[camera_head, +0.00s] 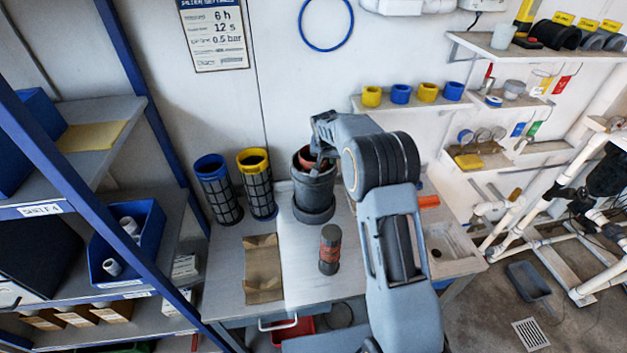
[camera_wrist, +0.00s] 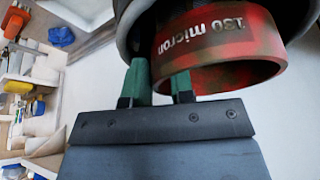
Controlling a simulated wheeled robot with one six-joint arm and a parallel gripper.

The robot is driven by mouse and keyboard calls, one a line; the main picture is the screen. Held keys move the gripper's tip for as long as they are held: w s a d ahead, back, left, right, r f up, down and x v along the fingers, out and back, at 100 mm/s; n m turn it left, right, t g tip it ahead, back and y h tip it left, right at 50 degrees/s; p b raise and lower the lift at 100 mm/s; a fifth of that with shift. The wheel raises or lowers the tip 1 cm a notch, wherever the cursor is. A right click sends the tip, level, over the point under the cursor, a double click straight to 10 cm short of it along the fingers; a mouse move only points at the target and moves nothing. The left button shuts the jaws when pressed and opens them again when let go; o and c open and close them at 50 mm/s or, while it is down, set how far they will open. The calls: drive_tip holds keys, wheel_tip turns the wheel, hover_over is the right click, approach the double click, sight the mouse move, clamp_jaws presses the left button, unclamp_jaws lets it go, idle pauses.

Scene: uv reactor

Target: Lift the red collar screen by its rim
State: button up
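The red collar screen (camera_wrist: 225,45), marked "130 micron", fills the top of the wrist view with its round rim facing the camera. In the head view its red top (camera_head: 306,157) shows at the mouth of the dark grey housing (camera_head: 314,192) on the bench. My gripper (camera_wrist: 162,82) has two green-tipped fingers at the left part of the rim, one on the outer side and one at the opening. The fingers are a small gap apart with the collar wall at that gap; firm contact cannot be made out. In the head view my wrist largely hides the fingers.
Two black mesh screens, with blue (camera_head: 210,167) and yellow (camera_head: 254,160) collars, stand left of the housing. A dark cylinder with a red label (camera_head: 329,250) and a brown mat (camera_head: 263,270) are in front. A shelf with colored rings (camera_head: 412,103) is on the wall behind.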

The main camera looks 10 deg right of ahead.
drive_tip(key=shift+f, duration=0.25)
drive_tip(key=shift+c, duration=0.3)
clamp_jaws()
drive_tip(key=shift+w+r, duration=0.1)
